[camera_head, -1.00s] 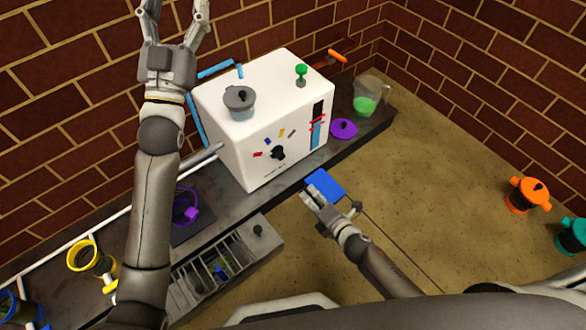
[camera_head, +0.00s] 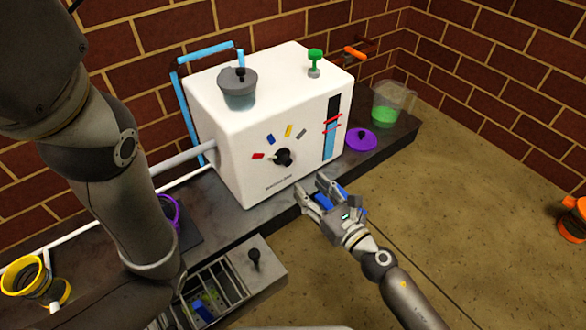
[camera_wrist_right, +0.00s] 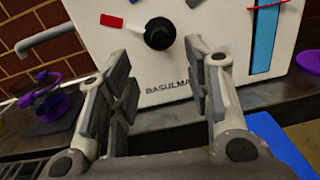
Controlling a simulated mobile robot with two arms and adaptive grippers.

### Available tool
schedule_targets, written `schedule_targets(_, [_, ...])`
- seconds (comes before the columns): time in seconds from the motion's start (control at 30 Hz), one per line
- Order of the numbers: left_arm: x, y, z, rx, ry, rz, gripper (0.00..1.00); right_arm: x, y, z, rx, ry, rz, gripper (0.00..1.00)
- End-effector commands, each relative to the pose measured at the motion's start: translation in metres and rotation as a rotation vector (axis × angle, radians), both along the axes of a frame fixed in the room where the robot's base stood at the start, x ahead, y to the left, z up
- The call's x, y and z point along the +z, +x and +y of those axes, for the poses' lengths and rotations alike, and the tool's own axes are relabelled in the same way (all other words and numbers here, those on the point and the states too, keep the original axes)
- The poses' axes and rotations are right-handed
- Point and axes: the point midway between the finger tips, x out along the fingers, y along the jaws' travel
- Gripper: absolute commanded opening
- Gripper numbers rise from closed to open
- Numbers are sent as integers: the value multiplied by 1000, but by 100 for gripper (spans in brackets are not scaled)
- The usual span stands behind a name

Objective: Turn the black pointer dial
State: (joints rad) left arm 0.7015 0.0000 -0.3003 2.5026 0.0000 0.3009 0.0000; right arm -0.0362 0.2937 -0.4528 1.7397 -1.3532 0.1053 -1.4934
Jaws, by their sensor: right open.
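The black pointer dial (camera_head: 284,157) sits on the front face of the white machine (camera_head: 232,190), with red, blue, yellow and grey marks in an arc around it. In the right wrist view the dial (camera_wrist_right: 159,33) is ahead, above the gap between the fingers, with a pale pointer toward the red mark. My right gripper (camera_head: 312,193) is open and empty, in front of the machine and below the dial, apart from it. In the wrist view both fingers (camera_wrist_right: 162,75) are spread. My left arm crosses the left side; its gripper is out of the head view.
A drawer (camera_head: 232,283) is open below the counter.

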Motion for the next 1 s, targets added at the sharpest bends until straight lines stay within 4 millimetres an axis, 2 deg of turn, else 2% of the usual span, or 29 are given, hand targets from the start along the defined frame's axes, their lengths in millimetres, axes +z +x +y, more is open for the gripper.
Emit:
schedule_targets(0.4, [-2, 1, 0, 1, 1, 3, 63, 1, 60, 39, -2, 4, 0, 46])
schedule_targets(0.53, [-5, 1, 0, 1, 1, 4, 63, 0, 75, 49, -1, 5, 2, 46])
schedule_targets(0.7, [-7, 1, 0, 1, 1, 3, 63, 1, 85, 55, -1, 4, 3, 46])
schedule_targets(1.0, [-7, 1, 0, 1, 1, 3, 63, 1, 86, 56, -1, 4, 4, 46])
